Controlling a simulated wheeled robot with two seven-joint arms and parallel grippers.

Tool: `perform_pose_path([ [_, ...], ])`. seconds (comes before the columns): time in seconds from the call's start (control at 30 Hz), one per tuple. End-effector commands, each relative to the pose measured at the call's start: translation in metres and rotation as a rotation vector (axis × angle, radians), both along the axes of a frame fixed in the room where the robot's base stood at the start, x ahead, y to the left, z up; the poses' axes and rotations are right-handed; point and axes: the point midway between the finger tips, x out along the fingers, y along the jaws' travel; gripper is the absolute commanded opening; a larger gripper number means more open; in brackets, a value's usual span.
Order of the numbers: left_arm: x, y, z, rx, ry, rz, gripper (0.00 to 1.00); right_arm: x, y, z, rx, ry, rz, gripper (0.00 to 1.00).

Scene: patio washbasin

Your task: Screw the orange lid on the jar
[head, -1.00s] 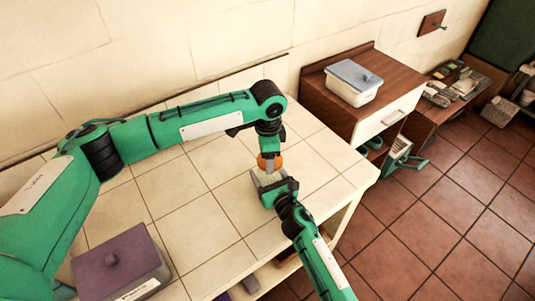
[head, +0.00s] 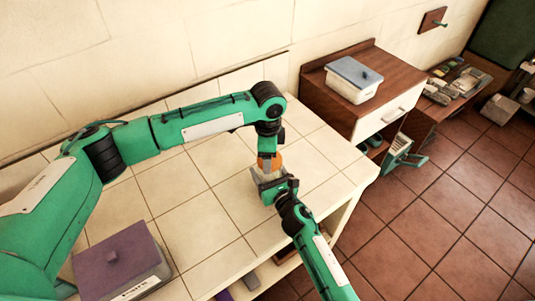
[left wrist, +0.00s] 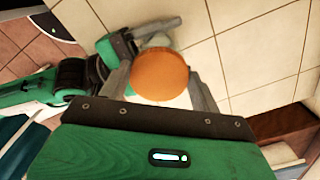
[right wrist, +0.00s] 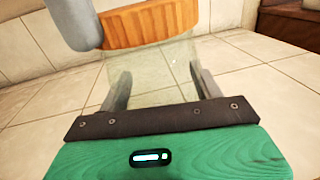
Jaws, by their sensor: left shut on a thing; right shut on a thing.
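The orange lid (head: 270,161) is a round, ridged disc. It is between the fingers of my left gripper (head: 269,157), which reaches down from above and is shut on it. The left wrist view shows the lid's flat top (left wrist: 160,73) between both fingers. The clear jar (right wrist: 160,75) stands upright directly under the lid. My right gripper (right wrist: 160,88) is shut around the jar's sides, coming in low from the front right in the head view. In the right wrist view the lid (right wrist: 150,22) sits at the jar's top. I cannot tell whether the threads are engaged.
The tiled counter (head: 215,200) is mostly clear around the jar. A box with a purple lid (head: 115,258) stands at its front left. A wooden cabinet (head: 365,115) beyond its right end carries a white tub with a grey-blue lid (head: 353,80).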

Motion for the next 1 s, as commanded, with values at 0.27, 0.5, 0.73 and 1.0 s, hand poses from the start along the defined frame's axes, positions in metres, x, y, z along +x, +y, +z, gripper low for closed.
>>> perform_pose_path([
  [0.27, 0.0033, -0.0006, 0.0005, 0.000, -0.001, -0.432, 0.43, 0.0000, -0.0002, -0.0005, 0.000, 0.001, -0.001, 0.02],
  [0.5, 0.0054, -0.0019, 0.0004, -0.001, -0.001, -0.815, 0.43, 0.0000, -0.0004, -0.0006, 0.000, 0.001, -0.001, 0.02],
  [0.73, 0.0067, -0.0040, 0.0004, 0.000, -0.001, -1.184, 0.43, -0.0001, -0.0005, -0.0007, -0.001, 0.002, -0.001, 0.02],
  [1.0, 0.0073, -0.0069, 0.0001, 0.000, -0.001, -1.622, 0.43, -0.0002, -0.0005, -0.0009, -0.001, 0.002, -0.001, 0.02],
])
